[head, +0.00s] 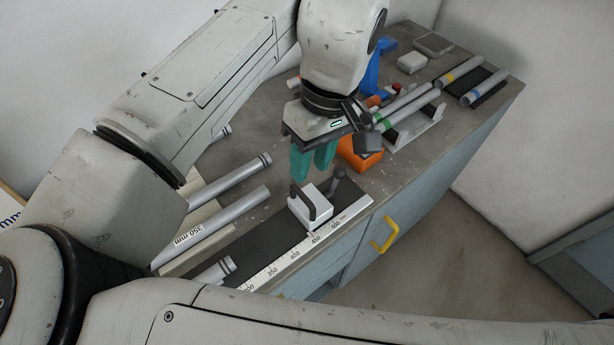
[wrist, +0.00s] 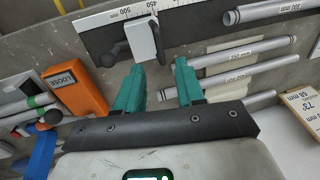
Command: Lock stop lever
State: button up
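The stop is a white block (head: 305,212) with a black arched handle, sitting on a dark rail with a printed millimetre scale, near its 450–500 marks; it also shows in the wrist view (wrist: 141,40). The stop lever, a grey rod with a round knob (head: 339,173), stands beside the block; its knob shows in the wrist view (wrist: 109,59). I cannot tell whether it is locked. My gripper (head: 312,172) has teal fingers, open and empty, above and behind the block. In the wrist view the fingertips (wrist: 159,65) point towards the block, with a gap between them.
An orange box (wrist: 77,92) marked LOOSE lies near the lever. Grey tubes (head: 228,218) lie left of the rail, one beside a 350 mm label. More tubes with coloured bands (head: 405,108) rest at the right. A blue object (head: 374,72) stands behind. The bench's front edge runs close along the rail.

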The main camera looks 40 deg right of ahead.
jog(key=shift+d+r, duration=0.2)
jog(key=shift+r, duration=0.85)
jog(key=shift+d+r, duration=0.2)
jog(key=shift+r, duration=0.8)
